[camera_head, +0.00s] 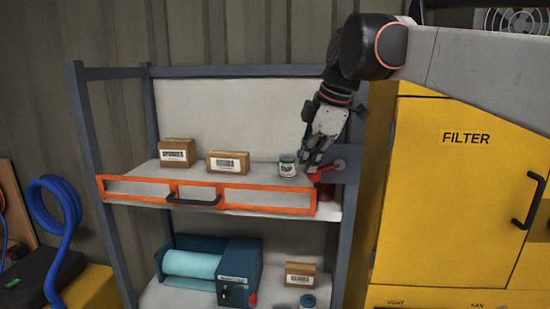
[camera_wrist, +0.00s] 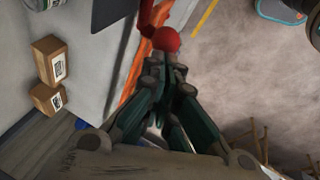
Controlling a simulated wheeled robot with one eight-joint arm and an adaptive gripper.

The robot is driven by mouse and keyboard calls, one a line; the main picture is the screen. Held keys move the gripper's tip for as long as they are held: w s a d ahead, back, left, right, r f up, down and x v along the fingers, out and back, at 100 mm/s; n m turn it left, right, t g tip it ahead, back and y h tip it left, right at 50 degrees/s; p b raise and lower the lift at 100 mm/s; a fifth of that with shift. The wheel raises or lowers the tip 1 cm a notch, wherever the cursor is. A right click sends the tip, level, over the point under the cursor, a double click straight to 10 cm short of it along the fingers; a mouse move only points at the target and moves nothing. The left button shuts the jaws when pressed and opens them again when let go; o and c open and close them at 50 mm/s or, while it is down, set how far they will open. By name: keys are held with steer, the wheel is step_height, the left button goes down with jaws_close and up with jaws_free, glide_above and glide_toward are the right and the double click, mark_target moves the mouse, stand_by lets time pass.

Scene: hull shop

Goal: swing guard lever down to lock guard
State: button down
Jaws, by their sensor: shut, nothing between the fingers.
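The orange guard (camera_head: 265,198) runs along the front edge of the upper shelf, with a dark handle (camera_head: 193,201). The red guard lever (camera_head: 325,171) is at the guard's right end, by a dark plate on the right post. It points left and slightly down. In the wrist view, the lever's round red knob (camera_wrist: 167,39) sits just beyond my fingertips, and the orange guard (camera_wrist: 128,82) shows beside it. My gripper (camera_head: 308,166) is shut and empty, pointing down close to the knob. I cannot tell whether it touches the knob. My fingers partly hide the lever in the head view.
A green-and-white can (camera_head: 287,165) stands just left of my gripper. Two cardboard boxes (camera_head: 177,153) (camera_head: 228,163) stand farther left. A red-brown cylinder (camera_head: 325,191) is below the lever. The yellow filter cabinet (camera_head: 455,190) stands close on the right.

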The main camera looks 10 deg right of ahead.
steer(key=shift+a+f+h, duration=0.1)
steer(key=shift+f+h, duration=0.15)
steer(key=shift+h, duration=0.15)
steer(key=shift+f+n+g+h+b, duration=0.4)
steer(key=shift+f+g+h, duration=0.5)
steer(key=shift+f+h, duration=1.2)
steer(key=w+a+p+v, duration=0.1)
steer(key=a+p+v, duration=0.2)
steer(key=p+v, duration=0.7)
steer(key=v, duration=0.3)
steer(key=shift+r, duration=0.2)
